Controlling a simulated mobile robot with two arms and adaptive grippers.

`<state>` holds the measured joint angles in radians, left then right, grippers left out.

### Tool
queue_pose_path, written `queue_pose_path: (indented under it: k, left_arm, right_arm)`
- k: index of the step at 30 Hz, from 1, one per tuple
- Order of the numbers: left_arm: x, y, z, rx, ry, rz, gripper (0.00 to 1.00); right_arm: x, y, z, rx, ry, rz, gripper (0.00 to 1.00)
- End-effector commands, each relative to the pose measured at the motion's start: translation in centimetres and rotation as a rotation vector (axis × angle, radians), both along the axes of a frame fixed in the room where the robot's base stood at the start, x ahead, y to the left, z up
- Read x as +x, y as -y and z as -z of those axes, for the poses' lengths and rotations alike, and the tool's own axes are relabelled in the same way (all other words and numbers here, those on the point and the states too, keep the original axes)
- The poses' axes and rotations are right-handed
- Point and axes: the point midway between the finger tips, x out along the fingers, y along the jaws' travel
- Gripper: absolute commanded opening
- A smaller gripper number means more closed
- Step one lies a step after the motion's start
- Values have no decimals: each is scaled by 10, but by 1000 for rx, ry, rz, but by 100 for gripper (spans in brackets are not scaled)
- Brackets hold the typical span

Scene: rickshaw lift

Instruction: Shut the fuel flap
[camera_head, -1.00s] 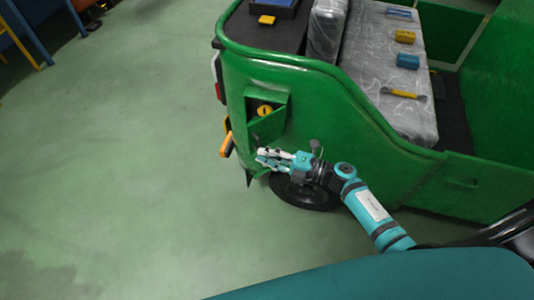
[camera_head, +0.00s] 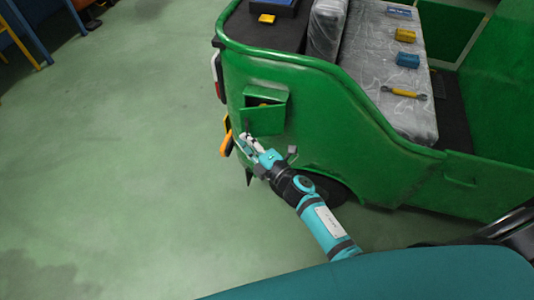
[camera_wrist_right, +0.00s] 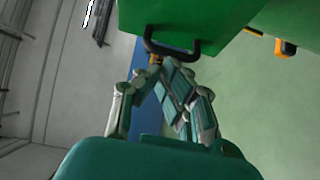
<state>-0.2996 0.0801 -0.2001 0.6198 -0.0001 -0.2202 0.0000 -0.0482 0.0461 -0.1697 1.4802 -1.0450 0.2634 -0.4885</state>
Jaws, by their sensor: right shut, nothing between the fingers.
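The green fuel flap (camera_head: 262,120) is on the side of the green rickshaw, near its rear corner. It stands ajar, swung out from the recess, and a bit of the yellow fuel cap (camera_head: 264,104) shows above it. The flap appears large at the top of the right wrist view (camera_wrist_right: 185,15), with a black handle (camera_wrist_right: 172,51) on its edge. My right gripper (camera_head: 246,140) is just below the flap. In the wrist view its fingertips (camera_wrist_right: 160,70) are shut and empty, close by the handle; I cannot tell whether they touch it. My left gripper is not in view.
A yellow-orange part (camera_head: 227,137) sticks out at the rickshaw's rear corner, left of my gripper. The grey seat (camera_head: 375,80) carries a yellow-handled tool (camera_head: 404,93) and small boxes. The green floor (camera_head: 120,170) at the left is clear.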

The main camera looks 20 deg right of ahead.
Motion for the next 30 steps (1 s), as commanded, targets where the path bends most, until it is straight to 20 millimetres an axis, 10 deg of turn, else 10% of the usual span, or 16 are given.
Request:
queue_pose_path:
  k: [15,30]
  left_arm:
    - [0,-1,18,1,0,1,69]
    - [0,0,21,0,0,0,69]
  right_arm:
    - [51,-8,1,-1,2,31,0]
    - [61,-8,0,-1,1,31,0]
